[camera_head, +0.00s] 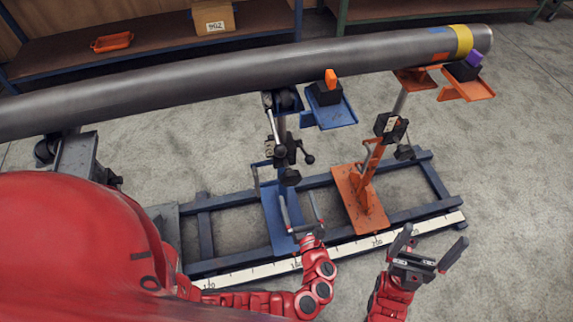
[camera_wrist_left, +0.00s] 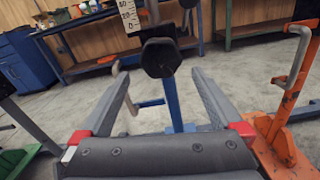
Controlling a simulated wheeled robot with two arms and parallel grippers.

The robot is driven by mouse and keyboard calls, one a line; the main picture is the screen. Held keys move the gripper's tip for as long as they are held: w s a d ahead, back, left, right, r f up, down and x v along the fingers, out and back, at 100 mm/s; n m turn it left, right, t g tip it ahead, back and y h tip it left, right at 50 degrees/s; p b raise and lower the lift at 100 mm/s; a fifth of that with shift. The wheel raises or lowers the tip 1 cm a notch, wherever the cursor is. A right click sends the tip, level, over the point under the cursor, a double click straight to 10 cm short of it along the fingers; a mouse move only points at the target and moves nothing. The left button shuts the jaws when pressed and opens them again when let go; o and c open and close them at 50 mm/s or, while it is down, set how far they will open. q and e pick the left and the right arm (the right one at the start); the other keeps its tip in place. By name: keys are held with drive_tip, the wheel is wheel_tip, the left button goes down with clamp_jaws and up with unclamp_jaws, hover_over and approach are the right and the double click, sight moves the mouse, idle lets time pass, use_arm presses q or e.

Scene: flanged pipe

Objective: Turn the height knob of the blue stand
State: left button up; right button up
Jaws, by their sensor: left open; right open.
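The blue stand (camera_head: 280,215) stands in the middle of the head view, under the long grey pipe (camera_head: 220,82). My left gripper (camera_head: 299,197) is open and empty, just below the knob in the head view. In the left wrist view its fingers (camera_wrist_left: 160,78) spread on either side of the knob's line, and the knob looks beyond the tips, apart from them. My right gripper (camera_head: 430,238) is open and empty at the lower right.
An orange stand (camera_head: 361,200) stands close right of the blue one; its handle (camera_wrist_left: 298,55) shows at right in the left wrist view. A dark blue floor frame (camera_head: 235,200) and a white ruler strip (camera_head: 340,250) lie below.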

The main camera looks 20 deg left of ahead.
use_arm(q)
drive_tip(key=x, duration=1.2)
drive_tip(key=shift+w, duration=0.2)
drive_tip(key=c, duration=1.1)
drive_tip(key=shift+b, duration=0.3)
drive_tip(key=shift+f, duration=0.1)
drive_tip(key=shift+n+b, duration=10.9)
drive_tip(key=shift+b, duration=0.7)
